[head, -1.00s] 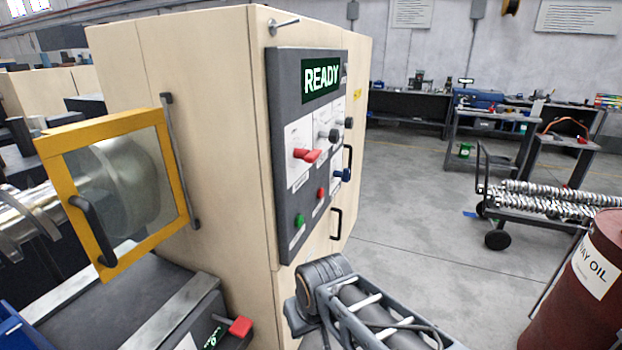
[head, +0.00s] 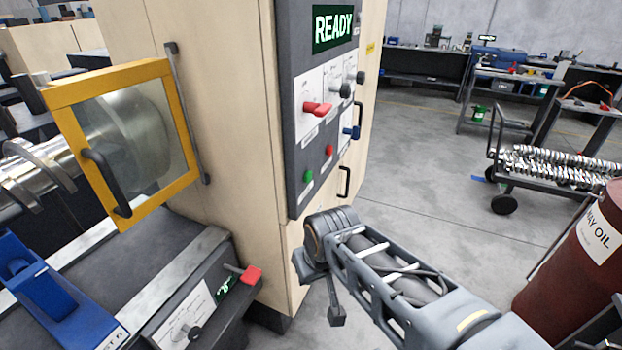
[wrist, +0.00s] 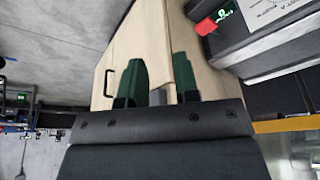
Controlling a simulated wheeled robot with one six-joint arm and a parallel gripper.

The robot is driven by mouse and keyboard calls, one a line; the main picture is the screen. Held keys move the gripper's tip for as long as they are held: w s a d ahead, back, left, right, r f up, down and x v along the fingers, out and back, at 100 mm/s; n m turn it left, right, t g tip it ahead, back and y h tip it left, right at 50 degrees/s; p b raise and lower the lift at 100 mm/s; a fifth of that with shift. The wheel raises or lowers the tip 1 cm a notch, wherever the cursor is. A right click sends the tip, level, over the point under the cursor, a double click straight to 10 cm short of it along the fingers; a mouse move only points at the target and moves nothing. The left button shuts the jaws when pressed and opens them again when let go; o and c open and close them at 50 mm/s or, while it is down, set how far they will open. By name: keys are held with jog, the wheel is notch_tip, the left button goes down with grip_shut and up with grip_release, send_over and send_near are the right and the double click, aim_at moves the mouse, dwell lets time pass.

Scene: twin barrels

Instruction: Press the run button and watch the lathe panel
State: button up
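The lathe panel (head: 318,95) is a dark upright plate on the cream cabinet. Its screen (head: 333,28) reads READY in pale letters on green. A green button (head: 308,176) and a red button (head: 329,151) sit low on it; their labels are too small to read. A red lever (head: 317,109) and dark knobs are above. My arm reaches in from the lower right, with its end below and in front of the panel. My gripper (wrist: 160,75) is open in the wrist view, its two green fingers apart with nothing between them. It points toward the cream cabinet, touching no button.
A yellow-framed guard (head: 128,140) covers the chuck at left. A red-tipped lever (head: 250,274) sticks out by the lathe bed; it also shows in the wrist view (wrist: 206,26). A red oil barrel (head: 575,265) stands at right. A cart (head: 540,175) holds metal screws. Floor between is clear.

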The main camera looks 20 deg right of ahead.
grip_shut()
dwell(1.4)
